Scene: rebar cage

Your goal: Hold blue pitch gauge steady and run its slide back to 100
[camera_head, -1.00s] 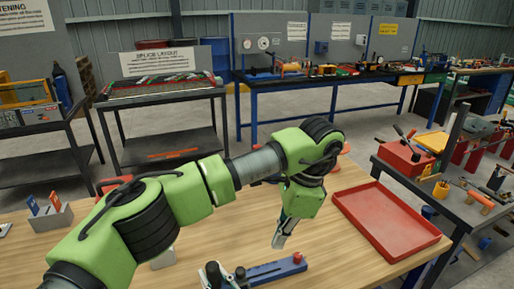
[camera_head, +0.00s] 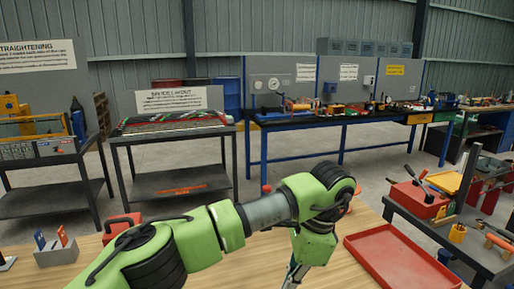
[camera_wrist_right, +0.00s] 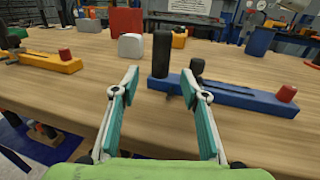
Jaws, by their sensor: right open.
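The blue pitch gauge (camera_wrist_right: 238,96) lies on the wooden table in the right wrist view, with a red knob at its right end. A tall black post (camera_wrist_right: 162,55) and a smaller black knob stand near its left end. My right gripper (camera_wrist_right: 160,78) is open and empty, its fingers pointing towards the black post end, apart from the gauge as far as I can see. In the head view my left gripper (camera_head: 293,275) points down at the bottom edge, cut off, so its jaws do not show clearly. The gauge is out of the head view.
A yellow gauge (camera_wrist_right: 45,62) lies to the left in the right wrist view. A pale block (camera_wrist_right: 131,45) stands behind. In the head view a red tray (camera_head: 405,262) lies at the table's right and a grey holder (camera_head: 57,252) at the left.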

